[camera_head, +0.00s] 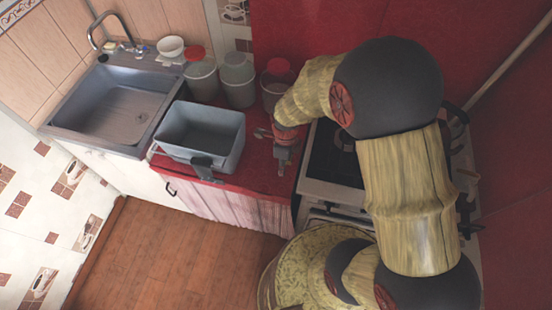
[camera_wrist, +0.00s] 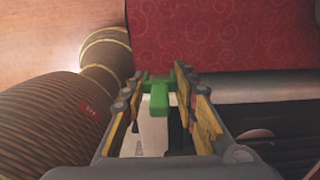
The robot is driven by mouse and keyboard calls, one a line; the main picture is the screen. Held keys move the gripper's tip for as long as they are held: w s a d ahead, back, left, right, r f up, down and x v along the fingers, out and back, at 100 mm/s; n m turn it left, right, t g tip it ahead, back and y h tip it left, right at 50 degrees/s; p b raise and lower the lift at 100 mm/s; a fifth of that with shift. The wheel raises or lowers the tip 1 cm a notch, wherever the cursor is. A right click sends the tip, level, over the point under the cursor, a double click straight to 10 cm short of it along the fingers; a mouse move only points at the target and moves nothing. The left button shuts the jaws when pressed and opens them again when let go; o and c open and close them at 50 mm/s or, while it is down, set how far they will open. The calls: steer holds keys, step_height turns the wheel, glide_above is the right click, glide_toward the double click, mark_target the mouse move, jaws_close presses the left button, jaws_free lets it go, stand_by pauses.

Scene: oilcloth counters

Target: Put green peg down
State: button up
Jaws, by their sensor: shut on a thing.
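The green peg (camera_wrist: 158,97) shows in the wrist view as a T-shaped piece between the two fingers of my gripper (camera_wrist: 160,88). My gripper is shut on it. In the head view my gripper (camera_head: 283,158) points down over the right end of the red counter (camera_head: 262,183), beside the stove. The peg cannot be made out in the head view. I cannot tell how far it is above the surface.
A grey tub (camera_head: 228,150) stands on the counter left of my gripper, with a dark object (camera_head: 205,168) at its front. Several lidded canisters (camera_head: 238,82) stand behind. A sink (camera_head: 120,110) is at left, the stove (camera_head: 325,170) at right. Little bare counter shows.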

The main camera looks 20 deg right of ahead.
steer(key=w+f, duration=0.2)
steer(key=w, duration=0.2)
steer(key=b, duration=0.2)
glide_above(276, 162)
steer(key=f, duration=0.5)
steer(key=shift+s+f, duration=0.2)
steer(key=shift+s, duration=0.1)
steer(key=shift+w+f, duration=0.3)
steer(key=shift+f, duration=0.05)
steer(key=shift+f+b, duration=0.3)
steer(key=shift+f, duration=1.2)
steer(key=shift+f, duration=0.15)
steer(key=o, duration=0.8)
steer(key=shift+o, duration=0.4)
